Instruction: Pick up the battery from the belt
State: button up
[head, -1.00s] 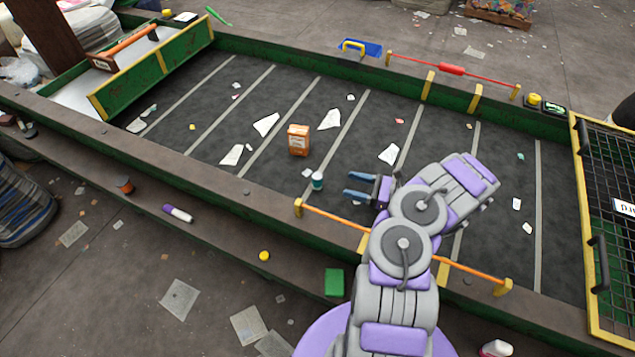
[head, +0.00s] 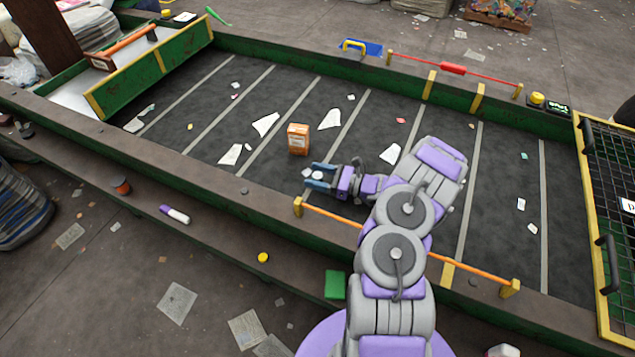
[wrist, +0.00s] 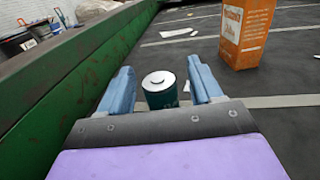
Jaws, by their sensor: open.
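The battery (wrist: 160,92) is a short teal cylinder with a pale metal top, standing upright on the belt. In the wrist view it sits between the two blue fingers of my gripper (wrist: 163,88), towards their tips, with a little room on each side. In the head view my gripper (head: 320,176) is low over the near side of the belt (head: 280,190), with its open fingers pointing left. There the battery's pale top (head: 318,175) shows between the fingers and the rest of it is hidden.
An orange box (head: 298,139) stands on the belt just beyond my gripper, ahead and to the right in the wrist view. The green belt wall (wrist: 75,70) runs close on the left there. Paper scraps lie on the belt. An orange bar (head: 400,245) runs along the near edge.

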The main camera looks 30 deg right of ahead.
jog(key=shift+c, duration=0.4)
jog(key=c, duration=1)
jog(key=shift+r, duration=0.2)
jog(key=shift+c, duration=0.2)
